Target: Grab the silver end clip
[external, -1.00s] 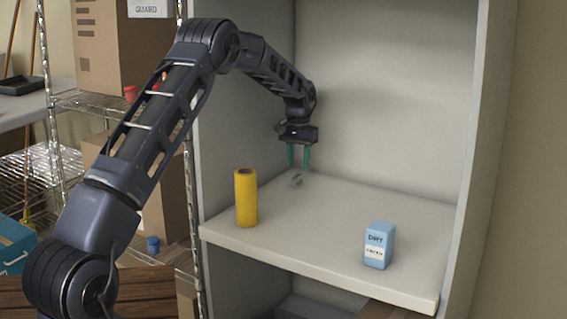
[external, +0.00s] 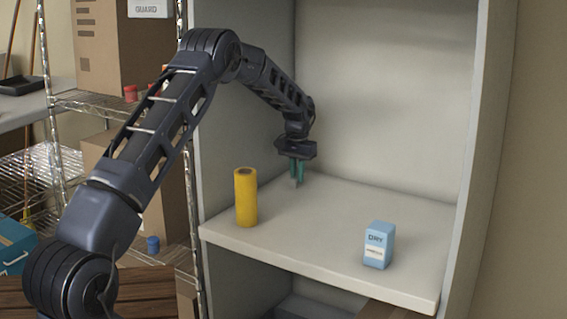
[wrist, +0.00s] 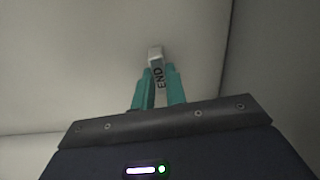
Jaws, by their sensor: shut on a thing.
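The silver end clip (wrist: 156,58) shows in the wrist view between the tips of my teal fingers, with "END" printed on its side. My gripper (wrist: 159,75) is shut on it. In the external view my gripper (external: 297,177) points down at the back left of the shelf board, and the clip (external: 297,184) is a small grey shape at its fingertips. I cannot tell whether the clip still touches the board.
A yellow roll (external: 245,198) stands upright at the shelf's left front. A blue box (external: 378,246) marked "DRY" stands at the right front. Cabinet walls close in the shelf (external: 330,235) at the left, back and right. The middle of the board is clear.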

